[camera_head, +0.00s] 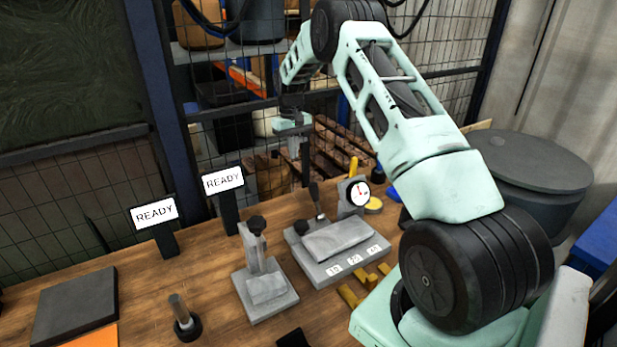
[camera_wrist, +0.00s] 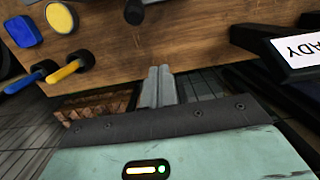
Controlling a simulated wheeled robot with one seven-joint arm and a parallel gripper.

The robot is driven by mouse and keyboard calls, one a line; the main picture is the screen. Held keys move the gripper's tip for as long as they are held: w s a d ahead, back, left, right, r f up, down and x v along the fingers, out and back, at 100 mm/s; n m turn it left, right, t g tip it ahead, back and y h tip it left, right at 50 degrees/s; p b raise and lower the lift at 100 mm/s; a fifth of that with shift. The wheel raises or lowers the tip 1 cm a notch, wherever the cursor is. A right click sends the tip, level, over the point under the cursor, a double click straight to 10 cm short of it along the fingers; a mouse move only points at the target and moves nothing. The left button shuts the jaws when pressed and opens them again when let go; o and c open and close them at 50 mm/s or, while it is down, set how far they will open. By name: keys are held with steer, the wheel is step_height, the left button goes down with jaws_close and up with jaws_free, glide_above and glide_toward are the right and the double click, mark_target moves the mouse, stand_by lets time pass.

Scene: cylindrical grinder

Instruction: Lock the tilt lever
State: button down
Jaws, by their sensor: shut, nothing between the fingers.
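A grey fixture with a tilting block (camera_head: 338,240) and numbered plates on its front stands on the wooden bench. A black-handled lever (camera_head: 316,197) rises nearly upright at its back left; I take this to be the tilt lever. A dark lever or knob end (camera_wrist: 134,12) shows at the top edge of the wrist view, but I cannot tell which part it is. My gripper (camera_head: 305,155) is above and behind the fixture, apart from the lever. Its fingers (camera_wrist: 158,80) are together and empty over the bench's back edge.
A dial gauge (camera_head: 357,193) stands right of the lever. A smaller grey clamp block (camera_head: 267,287) is at left, with two READY signs (camera_head: 222,180) behind. A wire fence is behind.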

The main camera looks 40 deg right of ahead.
mark_target(317, 201)
steer(key=d, duration=0.2)
steer(key=shift+s+d+f, duration=0.15)
steer(key=shift+d+f, duration=0.15)
steer(key=shift+f, duration=0.1)
steer(key=s+a+f+p, duration=0.1)
steer(key=s+f+p, duration=0.3)
steer(key=f+p, duration=0.3)
steer(key=shift+s+a+f, duration=0.15)
steer(key=shift+s+f, duration=0.05)
steer(key=shift+f, duration=0.45)
